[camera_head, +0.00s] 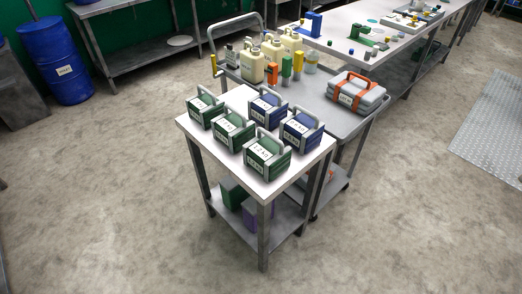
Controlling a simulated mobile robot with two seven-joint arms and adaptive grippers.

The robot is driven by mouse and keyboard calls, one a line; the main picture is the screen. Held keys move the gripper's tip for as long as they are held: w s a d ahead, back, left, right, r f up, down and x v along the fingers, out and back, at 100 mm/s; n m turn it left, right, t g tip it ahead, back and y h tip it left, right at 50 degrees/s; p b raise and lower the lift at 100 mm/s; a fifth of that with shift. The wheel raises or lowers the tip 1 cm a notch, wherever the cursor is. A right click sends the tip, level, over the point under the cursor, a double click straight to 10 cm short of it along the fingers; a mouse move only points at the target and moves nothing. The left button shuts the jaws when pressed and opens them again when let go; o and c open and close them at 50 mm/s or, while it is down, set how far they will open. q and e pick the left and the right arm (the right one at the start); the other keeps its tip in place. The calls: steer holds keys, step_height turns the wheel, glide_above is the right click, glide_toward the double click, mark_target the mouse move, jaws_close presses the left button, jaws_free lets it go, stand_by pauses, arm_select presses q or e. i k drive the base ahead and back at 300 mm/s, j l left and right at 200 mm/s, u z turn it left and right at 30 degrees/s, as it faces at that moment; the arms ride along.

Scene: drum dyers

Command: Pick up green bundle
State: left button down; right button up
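Three green bundles with grey handles and white labels stand in a row on a small white-topped table (190,131). One green bundle (205,109) is at the back left, one (232,133) is in the middle, and one (266,159) is near the front edge. Two blue bundles stand behind and to the right of them, one at the back (267,109) and one at the right (301,130). All sit upright. Neither of my grippers is in view.
A grey cart (318,108) behind the table holds beige jugs (252,66), coloured bottles (286,68) and a grey case with orange straps (352,95). A blue barrel (58,62) stands at the left. The floor in front is clear.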

mark_target(265, 153)
steer(key=z, duration=6.5)
steer(key=k+j+z, duration=0.15)
steer(key=z, duration=1.8)
steer(key=k+l+z, duration=0.15)
steer(key=z, duration=0.35)
steer(key=k+l+z, duration=0.2)
steer(key=z, duration=0.25)
steer(key=k+l+z, duration=0.1)
steer(key=l+z, duration=0.2)
steer(key=z, duration=0.2)
steer(key=l+z, duration=0.25)
steer(key=z, duration=0.2)
steer(key=k+l, duration=0.05)
